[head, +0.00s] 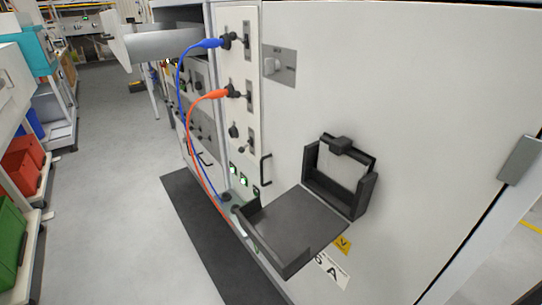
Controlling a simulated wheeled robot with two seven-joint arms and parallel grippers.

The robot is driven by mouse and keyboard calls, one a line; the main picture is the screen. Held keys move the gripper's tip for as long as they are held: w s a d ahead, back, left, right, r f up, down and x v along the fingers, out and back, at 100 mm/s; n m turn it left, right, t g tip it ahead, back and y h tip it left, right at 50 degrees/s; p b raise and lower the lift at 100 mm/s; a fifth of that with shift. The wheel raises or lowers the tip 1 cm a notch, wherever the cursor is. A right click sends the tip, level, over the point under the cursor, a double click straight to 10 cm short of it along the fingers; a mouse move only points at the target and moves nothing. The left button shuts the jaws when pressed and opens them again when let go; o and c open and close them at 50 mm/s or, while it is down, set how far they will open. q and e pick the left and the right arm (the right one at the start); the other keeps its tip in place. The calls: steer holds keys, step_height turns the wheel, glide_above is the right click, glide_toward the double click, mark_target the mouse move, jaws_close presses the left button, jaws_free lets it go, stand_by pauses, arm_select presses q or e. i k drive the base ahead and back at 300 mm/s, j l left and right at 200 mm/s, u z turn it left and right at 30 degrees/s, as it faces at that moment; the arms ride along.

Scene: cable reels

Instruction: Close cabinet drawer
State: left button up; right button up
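A large white cabinet (420,80) fills the right half of the head view. On its front is a black drawer-like holder: its open frame (367,192) is fixed to the cabinet face, and its flat black tray (298,222) with a raised front lip (270,243) sticks out from the face, folded down and open. The tray looks empty. Neither of my grippers is in view.
A blue cable (180,85) and an orange cable (190,130) hang from plugs on the panel left of the holder and run down beside the tray. Floor (110,190) is clear between cabinet and red and green bins (22,160).

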mark_target(155, 42)
steer(key=i+j+u, duration=0.15)
steer(key=j, duration=0.25)
steer(key=i+j+u, duration=0.2)
steer(key=j, duration=0.2)
steer(key=i+j+u, duration=0.15)
steer(key=j, duration=0.2)
steer(key=i+j+u, duration=0.2)
steer(key=j, duration=0.15)
steer(key=k, duration=0.05)
